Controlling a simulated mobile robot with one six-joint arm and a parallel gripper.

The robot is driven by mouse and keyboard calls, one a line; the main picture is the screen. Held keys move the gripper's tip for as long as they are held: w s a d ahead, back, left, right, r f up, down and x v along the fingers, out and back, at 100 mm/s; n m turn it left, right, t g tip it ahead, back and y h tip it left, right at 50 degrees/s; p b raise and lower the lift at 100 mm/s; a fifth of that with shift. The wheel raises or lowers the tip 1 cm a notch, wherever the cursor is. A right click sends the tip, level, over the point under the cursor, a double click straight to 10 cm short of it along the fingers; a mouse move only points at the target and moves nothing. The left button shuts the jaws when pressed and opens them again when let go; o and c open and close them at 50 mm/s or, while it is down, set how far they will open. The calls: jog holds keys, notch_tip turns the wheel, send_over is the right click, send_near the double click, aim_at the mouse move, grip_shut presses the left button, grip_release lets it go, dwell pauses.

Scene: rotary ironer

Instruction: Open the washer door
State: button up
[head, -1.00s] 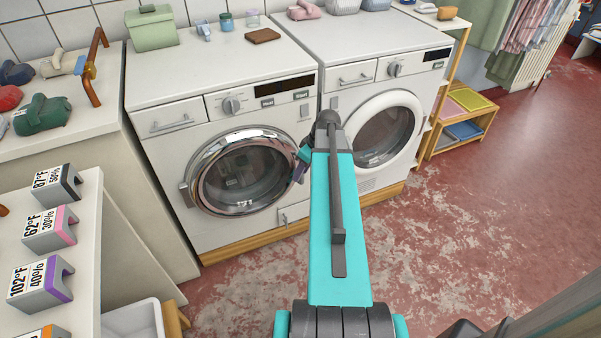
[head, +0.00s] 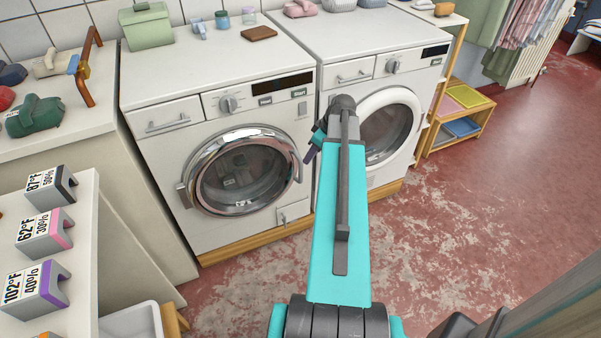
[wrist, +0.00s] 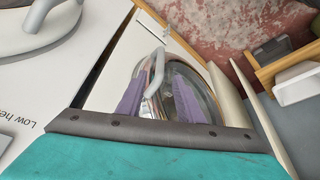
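The washer (head: 212,235) is the left white machine, with a round chrome-rimmed glass door (head: 238,172) that looks closed. The door also shows in the wrist view (wrist: 205,88). A curved grey handle (wrist: 157,70) stands out from the door's rim. My gripper (head: 313,148) is beside the door's right edge, partly hidden behind my teal arm in the head view. In the wrist view, its two purple fingers (wrist: 158,100) are apart, with the handle appearing between them. The fingers do not look closed on it, and contact cannot be told.
A second white machine with a white-rimmed door (head: 388,125) stands close on the right. A shelf with temperature tags (head: 45,225) is at the near left. A white bin (head: 130,322) sits on the floor. The red floor (head: 225,295) before the washer is mostly clear.

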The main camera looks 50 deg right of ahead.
aim_at(302, 169)
jog(key=x, duration=1.2)
jog(key=shift+w+f, duration=0.15)
jog(key=shift+f, duration=0.2)
grip_shut()
jog(key=shift+a, duration=0.2)
